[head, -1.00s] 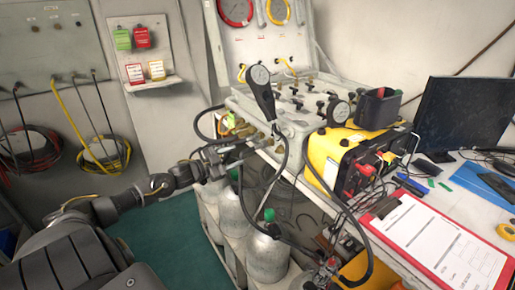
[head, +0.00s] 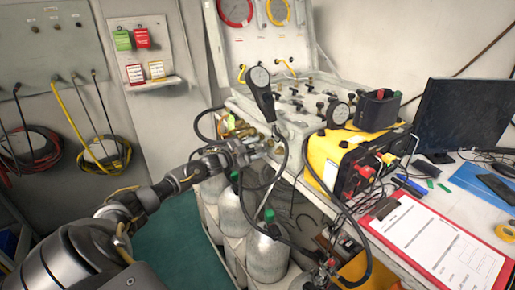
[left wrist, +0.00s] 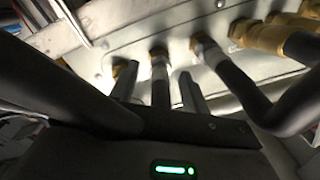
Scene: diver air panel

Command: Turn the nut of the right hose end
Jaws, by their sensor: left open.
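My left gripper (head: 252,149) is at the lower front edge of the white air panel (head: 297,127). Which one is the right hose end is unclear. My right gripper is out of view.
Large brass fittings (left wrist: 258,36) with thick black hoses are close on the right in the wrist view. Grey cylinders (head: 266,257) stand below the panel. A yellow case (head: 327,157) and a red clipboard (head: 383,208) are to the right.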

